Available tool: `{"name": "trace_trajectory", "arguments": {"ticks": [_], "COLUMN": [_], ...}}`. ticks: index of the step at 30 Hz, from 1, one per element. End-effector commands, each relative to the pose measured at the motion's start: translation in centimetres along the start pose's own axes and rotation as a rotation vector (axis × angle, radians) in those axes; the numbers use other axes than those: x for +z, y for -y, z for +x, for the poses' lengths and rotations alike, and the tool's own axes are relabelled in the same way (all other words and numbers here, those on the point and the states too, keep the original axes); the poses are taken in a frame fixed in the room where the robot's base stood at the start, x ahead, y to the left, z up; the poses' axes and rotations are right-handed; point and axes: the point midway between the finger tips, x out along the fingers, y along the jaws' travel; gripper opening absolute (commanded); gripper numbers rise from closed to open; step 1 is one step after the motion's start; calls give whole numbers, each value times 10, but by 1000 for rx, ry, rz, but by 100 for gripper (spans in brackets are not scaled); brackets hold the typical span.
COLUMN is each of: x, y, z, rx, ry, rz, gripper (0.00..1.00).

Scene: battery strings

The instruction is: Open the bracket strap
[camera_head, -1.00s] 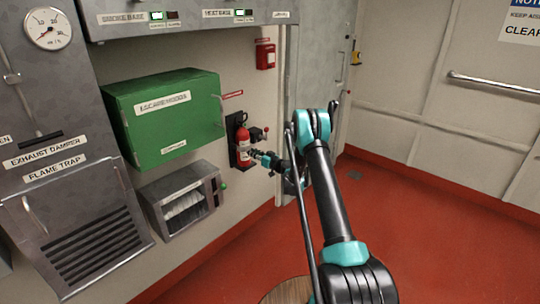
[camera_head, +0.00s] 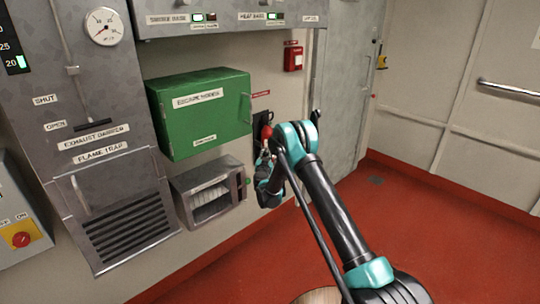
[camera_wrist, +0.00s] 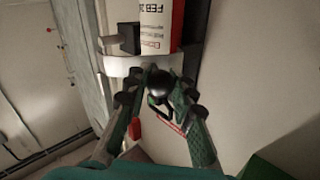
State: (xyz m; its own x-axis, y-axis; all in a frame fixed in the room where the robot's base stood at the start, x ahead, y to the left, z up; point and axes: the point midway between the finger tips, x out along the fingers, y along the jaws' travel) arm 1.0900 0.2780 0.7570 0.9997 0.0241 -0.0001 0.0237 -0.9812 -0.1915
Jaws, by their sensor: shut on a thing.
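The red fire extinguisher (camera_head: 267,131) hangs on the wall in the head view, mostly hidden behind my arm. In the wrist view the extinguisher (camera_wrist: 158,28), with a white printed label, fills the top. A pale bracket strap (camera_wrist: 120,66) wraps across it, with a dark square block (camera_wrist: 129,38) just above at its left. A round black knob (camera_wrist: 160,80) sits at the strap, between my fingertips. My gripper (camera_wrist: 158,90) is shut on this knob. In the head view my gripper (camera_head: 264,168) is at the extinguisher, its fingertips hard to make out.
A green escape hoods box (camera_head: 198,110) and a metal wall unit (camera_head: 209,193) are left of my gripper. A red call box (camera_head: 293,57) is above. A grey door (camera_head: 345,90) stands to the right. The red floor (camera_head: 430,240) is clear.

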Motion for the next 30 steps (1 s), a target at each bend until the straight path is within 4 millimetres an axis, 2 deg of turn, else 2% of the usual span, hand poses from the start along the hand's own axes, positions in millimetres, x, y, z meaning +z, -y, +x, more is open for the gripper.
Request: {"name": "trace_trajectory", "arguments": {"ticks": [3,12,29,30], "x": [2,4,4,4], "y": [10,19,21,22], "z": [-3,-4,-4,-4], "rx": [73,195,224,224], "ry": [-14,-38,-44,-43], "rz": [0,0,0,0], "gripper": [0,0,0,26]}}
